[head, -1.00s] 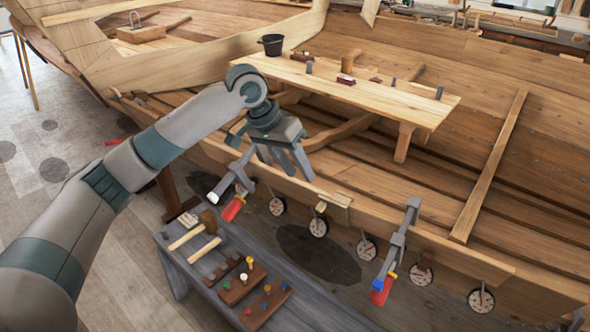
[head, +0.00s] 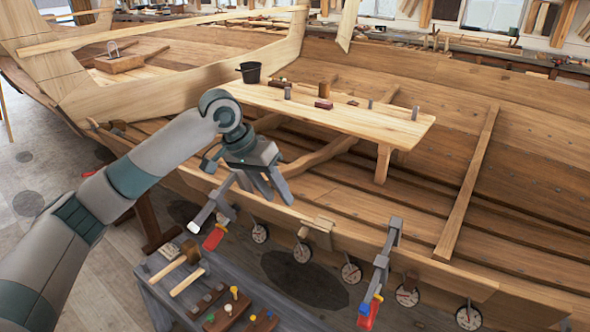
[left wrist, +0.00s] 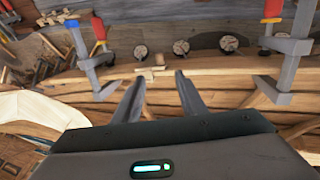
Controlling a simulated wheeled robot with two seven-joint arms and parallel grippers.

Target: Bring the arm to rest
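My left arm reaches in from the left in the head view. My left gripper (head: 268,188) hangs in the air near the hull's upper plank edge, pointing down, between two clamps. In the left wrist view its two fingers (left wrist: 158,92) stand apart with nothing held between them; the gripper is open. My right gripper is in neither view.
A grey clamp (head: 221,205) with a red handle sits left of the gripper; another clamp (head: 385,262) is to its right. Several round dials (head: 302,252) hang along the plank. A plank table (head: 340,118) carries a black bucket (head: 250,72). A tool bench (head: 170,300) stands below.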

